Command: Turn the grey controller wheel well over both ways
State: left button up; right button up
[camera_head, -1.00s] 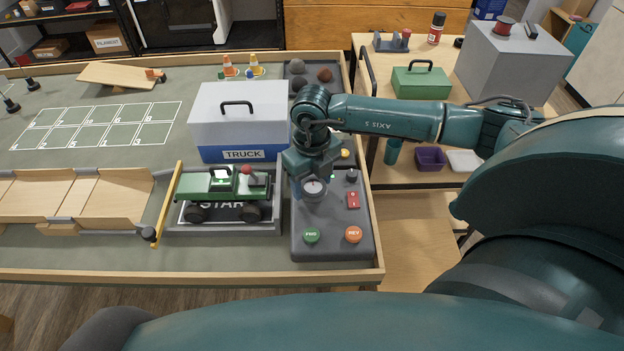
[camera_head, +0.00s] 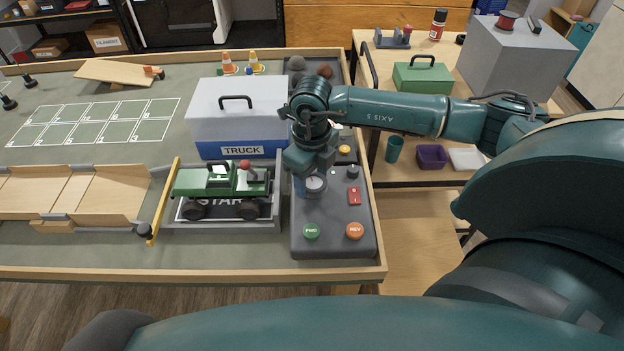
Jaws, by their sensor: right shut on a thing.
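The grey controller wheel (camera_head: 315,185) sits on the dark grey controller panel (camera_head: 334,243), at its upper left part. My right gripper (camera_head: 312,172) reaches down over the wheel from above and behind and is shut on it; the fingertips are partly hidden by the gripper body. The green crawler truck (camera_head: 220,180) stands on the START pad (camera_head: 265,210) just left of the panel. My left gripper is not in view.
The panel also has a green FWD button (camera_head: 311,231), an orange REV button (camera_head: 354,231), a red switch (camera_head: 354,196) and a black knob (camera_head: 352,172). A white and blue TRUCK case (camera_head: 238,119) stands behind the truck. A yellow barrier (camera_head: 163,202) stands left of it.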

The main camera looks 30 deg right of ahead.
aim_at(311, 181)
jog(key=shift+f+n+b, duration=0.15)
jog(key=shift+n+b, duration=0.35)
jog(key=shift+n, duration=0.3)
jog(key=shift+a+n+b, duration=0.1)
jog(key=shift+n+b, duration=0.65)
jog(key=shift+n, duration=0.45)
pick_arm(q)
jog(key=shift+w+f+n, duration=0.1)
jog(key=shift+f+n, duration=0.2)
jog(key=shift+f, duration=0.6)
pick_arm(e)
jog(key=shift+n, duration=0.3)
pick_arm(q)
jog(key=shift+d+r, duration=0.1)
pick_arm(e)
jog(key=shift+r, duration=0.2)
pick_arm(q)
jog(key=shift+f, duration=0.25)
pick_arm(e)
jog(key=o, duration=1)
jog(key=shift+c, duration=0.2)
pick_arm(q)
jog(key=shift+b, duration=0.3)
pick_arm(e)
notch_tip(311, 181, up, 13)
